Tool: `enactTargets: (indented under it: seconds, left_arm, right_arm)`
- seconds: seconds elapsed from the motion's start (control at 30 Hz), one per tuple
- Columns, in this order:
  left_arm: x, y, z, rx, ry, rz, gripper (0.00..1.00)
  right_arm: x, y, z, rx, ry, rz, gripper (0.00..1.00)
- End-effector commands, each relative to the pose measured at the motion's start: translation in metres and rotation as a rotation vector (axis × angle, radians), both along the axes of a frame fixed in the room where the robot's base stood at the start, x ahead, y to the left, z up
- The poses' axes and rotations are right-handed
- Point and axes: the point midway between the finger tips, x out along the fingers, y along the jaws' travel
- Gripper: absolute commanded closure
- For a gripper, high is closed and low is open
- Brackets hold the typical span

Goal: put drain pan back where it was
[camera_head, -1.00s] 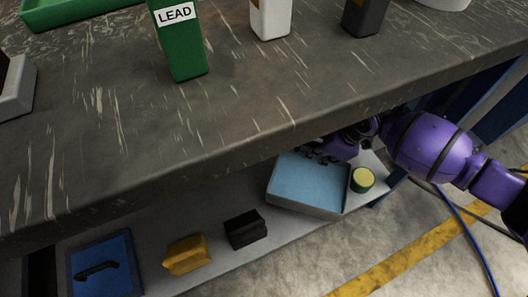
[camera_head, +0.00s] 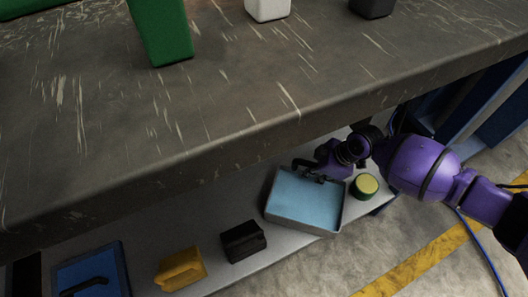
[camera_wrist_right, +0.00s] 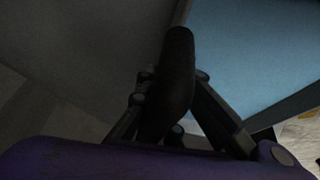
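The drain pan is a light blue shallow tray with grey walls (camera_head: 288,222) on the low shelf under the bench, at its front edge, left of the green and yellow round can (camera_head: 364,187). My right gripper (camera_head: 312,174) is at the pan's back wall. In the right wrist view its dark fingers (camera_wrist_right: 178,85) line up with the wall, between the blue pan floor (camera_wrist_right: 255,50) and a grey surface. They look shut on the wall; the near finger hides the other. My left gripper is not in view.
A black block (camera_head: 243,241), a yellow block (camera_head: 181,268) and a blue case with a black handle (camera_head: 92,272) sit left along the shelf (camera_head: 215,225). The thick bench top (camera_head: 240,110) overhangs them. Green, white and dark containers stand on it.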

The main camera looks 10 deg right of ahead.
Motion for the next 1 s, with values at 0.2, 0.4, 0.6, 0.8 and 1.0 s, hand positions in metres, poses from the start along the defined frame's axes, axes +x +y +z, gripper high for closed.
enactTargets:
  seconds: [0.2,0.4,0.6,0.8,1.0]
  left_arm:
    - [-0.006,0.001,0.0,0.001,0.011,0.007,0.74]
    - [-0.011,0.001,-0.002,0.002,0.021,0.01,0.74]
    - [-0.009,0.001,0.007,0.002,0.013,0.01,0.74]
    - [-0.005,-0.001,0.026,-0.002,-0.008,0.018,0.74]
    - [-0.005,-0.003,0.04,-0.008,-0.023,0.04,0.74]
  right_arm:
    - [-0.001,-0.001,-0.001,0.0,0.002,-0.001,0.74]
    - [-0.001,0.0,0.0,0.0,0.002,-0.001,0.74]
    - [-0.004,-0.006,0.019,-0.002,0.001,-0.001,0.74]
    - [-0.011,-0.021,0.061,-0.003,-0.001,0.0,0.74]
    - [-0.019,-0.034,0.096,-0.001,0.0,0.0,0.74]
